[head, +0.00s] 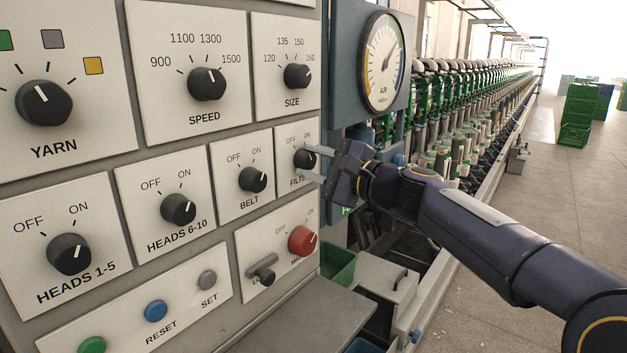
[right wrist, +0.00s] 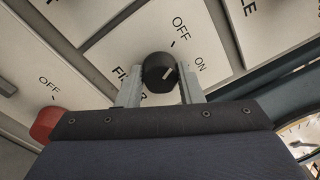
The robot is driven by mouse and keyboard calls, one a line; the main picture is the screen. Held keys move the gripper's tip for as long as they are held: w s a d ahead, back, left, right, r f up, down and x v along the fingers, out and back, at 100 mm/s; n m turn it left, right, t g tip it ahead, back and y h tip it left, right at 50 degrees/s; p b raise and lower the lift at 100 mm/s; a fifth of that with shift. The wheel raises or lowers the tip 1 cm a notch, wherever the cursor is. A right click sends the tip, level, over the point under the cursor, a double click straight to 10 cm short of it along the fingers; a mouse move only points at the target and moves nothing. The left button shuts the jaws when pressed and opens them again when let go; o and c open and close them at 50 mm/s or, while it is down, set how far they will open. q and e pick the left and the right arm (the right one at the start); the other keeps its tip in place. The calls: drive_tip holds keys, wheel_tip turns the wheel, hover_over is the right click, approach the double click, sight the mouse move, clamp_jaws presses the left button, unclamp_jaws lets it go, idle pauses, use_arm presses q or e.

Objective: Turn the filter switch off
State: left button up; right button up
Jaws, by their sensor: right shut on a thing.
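The filter switch is a black round knob (head: 304,159) on a white plate marked OFF and ON, at the right end of the knob row. It also shows in the right wrist view (right wrist: 158,72). Its white mark appears to point towards the ON side. My right gripper (head: 308,162) reaches in from the right and is shut on the knob, one finger on each side. In the right wrist view its two fingers (right wrist: 160,82) flank the knob and cover part of the FILTER label. My left gripper is not in view.
The belt knob (head: 252,179) is close to the left, the size knob (head: 298,76) above. Below are the red main knob (head: 302,241) and a grey lever (head: 263,270). An air gauge (head: 383,62) stands to the right, beyond the panel edge.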

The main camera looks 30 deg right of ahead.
drive_tip(key=shift+n+b, duration=0.65)
drive_tip(key=shift+n, duration=0.05)
drive_tip(key=o, duration=1)
drive_tip(key=shift+c, duration=0.2)
drive_tip(key=b+v, duration=0.1)
drive_tip(key=v, duration=0.6)
drive_tip(key=shift+s, duration=0.4)
drive_tip(key=shift+d, duration=0.15)
